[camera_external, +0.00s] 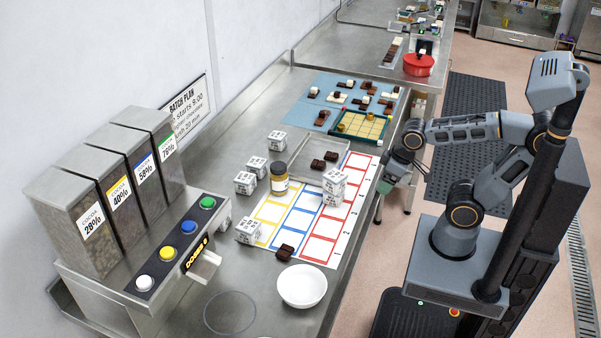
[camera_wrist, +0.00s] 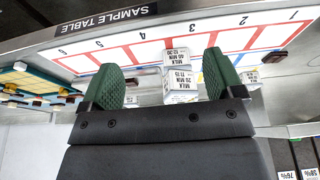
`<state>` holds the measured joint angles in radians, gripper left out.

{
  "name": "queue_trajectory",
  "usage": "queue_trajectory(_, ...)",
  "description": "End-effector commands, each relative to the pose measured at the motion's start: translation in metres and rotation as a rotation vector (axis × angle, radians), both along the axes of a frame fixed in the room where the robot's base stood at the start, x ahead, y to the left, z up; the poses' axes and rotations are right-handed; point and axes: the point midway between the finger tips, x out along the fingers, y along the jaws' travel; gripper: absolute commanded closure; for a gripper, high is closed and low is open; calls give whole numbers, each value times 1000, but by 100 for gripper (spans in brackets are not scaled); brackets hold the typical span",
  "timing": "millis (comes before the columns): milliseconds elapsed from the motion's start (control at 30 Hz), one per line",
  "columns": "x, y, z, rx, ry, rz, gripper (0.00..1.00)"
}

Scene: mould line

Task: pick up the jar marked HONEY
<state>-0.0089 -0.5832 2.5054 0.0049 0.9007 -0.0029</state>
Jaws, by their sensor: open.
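I cannot make the jar out in the wrist view. My gripper (camera_external: 386,184) is at the table's right edge, right of the jar and well apart from it. In the wrist view, my gripper (camera_wrist: 162,62) shows two green fingers wide apart with nothing held between them.
White cartons marked MILK (camera_wrist: 181,82) appear beyond my fingers. One carton (camera_external: 334,187) stands between my gripper and the jar; another (camera_external: 246,183) is just left of the jar. A steel tray (camera_external: 340,151) with chocolates and a white bowl (camera_external: 302,286) are nearby.

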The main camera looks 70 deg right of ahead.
Motion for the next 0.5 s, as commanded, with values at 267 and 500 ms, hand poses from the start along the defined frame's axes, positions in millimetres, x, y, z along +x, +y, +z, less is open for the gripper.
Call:
queue_trajectory(267,0,0,0,0,0,0,5)
queue_trajectory(500,0,0,-6,-72,53,91,5)
